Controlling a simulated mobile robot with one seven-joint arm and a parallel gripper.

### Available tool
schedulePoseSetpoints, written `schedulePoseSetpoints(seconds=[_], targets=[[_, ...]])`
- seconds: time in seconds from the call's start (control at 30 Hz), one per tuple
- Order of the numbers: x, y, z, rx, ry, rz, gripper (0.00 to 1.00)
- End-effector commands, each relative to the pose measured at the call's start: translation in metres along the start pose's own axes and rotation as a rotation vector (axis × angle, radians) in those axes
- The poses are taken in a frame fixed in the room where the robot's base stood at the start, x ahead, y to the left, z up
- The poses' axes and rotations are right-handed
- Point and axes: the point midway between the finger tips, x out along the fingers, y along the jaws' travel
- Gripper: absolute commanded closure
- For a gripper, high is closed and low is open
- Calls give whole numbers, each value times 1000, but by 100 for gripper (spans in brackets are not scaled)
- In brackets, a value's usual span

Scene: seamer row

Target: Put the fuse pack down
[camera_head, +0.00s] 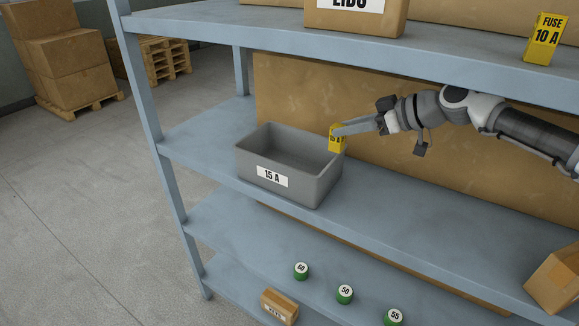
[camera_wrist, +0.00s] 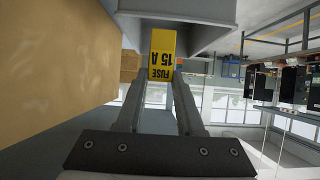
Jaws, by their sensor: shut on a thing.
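The yellow fuse pack (camera_head: 337,140) is held at the tip of my gripper (camera_head: 342,131). In the wrist view the fuse pack (camera_wrist: 162,54) reads FUSE 15 A upside down, between the two fingers of my gripper (camera_wrist: 160,78). The gripper is shut on it. A grey open bin (camera_head: 275,193) with a 15 A label stands on the middle shelf (camera_head: 400,222). In the head view the pack shows at the bin's right back corner, near rim height. Whether it touches the rim I cannot tell. The visible inside of the bin looks empty.
Another yellow pack, FUSE 10 A (camera_head: 543,39), stands on the upper shelf (camera_head: 440,48) above my arm. A brown panel (camera_head: 300,95) closes the back. A cardboard box (camera_head: 555,277) stands at lower right.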

Motion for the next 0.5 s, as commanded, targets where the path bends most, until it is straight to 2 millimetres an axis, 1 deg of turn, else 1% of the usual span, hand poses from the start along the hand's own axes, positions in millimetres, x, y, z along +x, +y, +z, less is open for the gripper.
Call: schedulePoseSetpoints(seconds=[0.13, 0.23, 0.37, 0.5], targets=[[1, 0, 0, 0, 0, 0, 100], [10, -3, 0, -1, -1, -2, 100], [40, -9, 2, -3, -2, -6, 100], [78, -16, 4, -3, -2, -5, 100]])
